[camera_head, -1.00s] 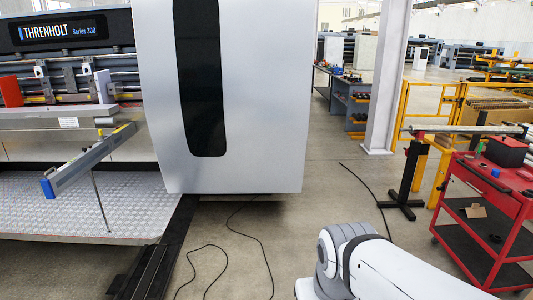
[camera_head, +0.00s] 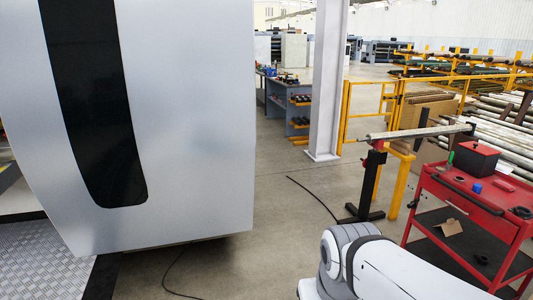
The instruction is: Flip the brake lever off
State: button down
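No brake lever that I can make out shows in the head view now. The large grey machine cabinet (camera_head: 190,120) with a dark window strip (camera_head: 95,100) fills the left side. A shaft or roller (camera_head: 420,132) lies level on a black stand (camera_head: 371,185) with a red top, right of centre. Part of my white arm shows at the bottom right. My gripper is outside the picture.
A red tool cart (camera_head: 470,200) with a red box (camera_head: 475,160) on top stands at the right. A yellow guard rail (camera_head: 345,110) and a grey pillar (camera_head: 328,80) stand behind. A black cable (camera_head: 312,195) crosses the floor. Open floor lies between cabinet and cart.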

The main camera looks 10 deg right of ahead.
aim_at(412, 205)
jog(key=z, duration=0.3)
jog(key=i, duration=1.65)
jog(key=z, duration=0.5)
jog(key=i, duration=1.35)
jog(key=z, duration=0.25)
